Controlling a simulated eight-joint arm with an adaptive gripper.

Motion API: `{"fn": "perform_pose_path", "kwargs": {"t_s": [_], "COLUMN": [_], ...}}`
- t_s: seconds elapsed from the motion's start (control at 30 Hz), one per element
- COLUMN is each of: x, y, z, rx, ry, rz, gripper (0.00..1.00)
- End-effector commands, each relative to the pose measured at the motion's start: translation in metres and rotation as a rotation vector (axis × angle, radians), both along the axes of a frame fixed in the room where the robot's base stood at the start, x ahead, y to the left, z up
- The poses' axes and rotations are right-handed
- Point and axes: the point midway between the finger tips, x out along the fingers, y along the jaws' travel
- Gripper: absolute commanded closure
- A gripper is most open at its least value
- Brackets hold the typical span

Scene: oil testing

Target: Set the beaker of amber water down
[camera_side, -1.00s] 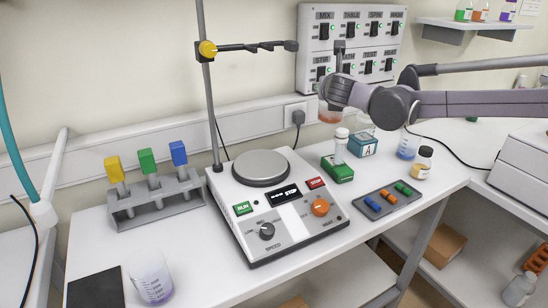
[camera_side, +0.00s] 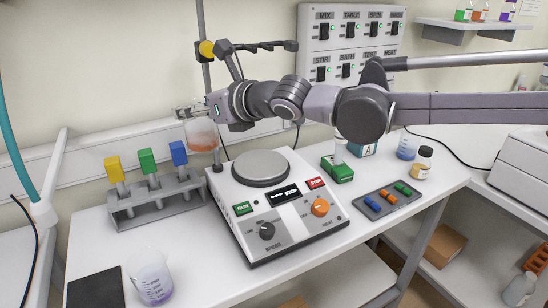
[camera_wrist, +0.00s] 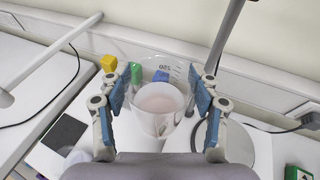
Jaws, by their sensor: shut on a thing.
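The beaker of amber water (camera_side: 202,136) is a clear beaker with a little orange-amber liquid at its bottom. My gripper (camera_side: 196,114) is shut on it and holds it up in the air, roughly upright, behind and left of the hotplate stirrer in the side view. In the wrist view the beaker (camera_wrist: 158,105) sits between the two blue-padded fingers of my gripper (camera_wrist: 160,98). The stirrer's round plate (camera_side: 261,168) is bare.
A rack (camera_side: 155,200) with yellow, green and blue-topped items stands left of the stirrer (camera_side: 285,222). A purple-liquid beaker (camera_side: 152,277) and a black mat (camera_side: 96,289) are at the front left. A stand rod (camera_side: 204,80) with a clamp rises behind the stirrer.

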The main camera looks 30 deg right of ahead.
Motion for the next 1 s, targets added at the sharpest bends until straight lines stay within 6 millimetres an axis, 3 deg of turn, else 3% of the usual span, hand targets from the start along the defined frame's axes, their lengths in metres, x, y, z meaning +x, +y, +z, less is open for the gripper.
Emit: {"fn": "perform_pose_path", "kwargs": {"t_s": [0.4, 0.67, 1.0], "x": [0.001, 0.001, -0.006], "y": [-0.004, -0.001, 0.056], "z": [-0.076, -0.105, -0.141], "rx": [-0.002, -0.002, -0.003], "ry": [0.001, 0.001, 0.002], "rz": [-0.008, -0.007, -0.004], "gripper": [1.00, 1.00, 1.00]}}
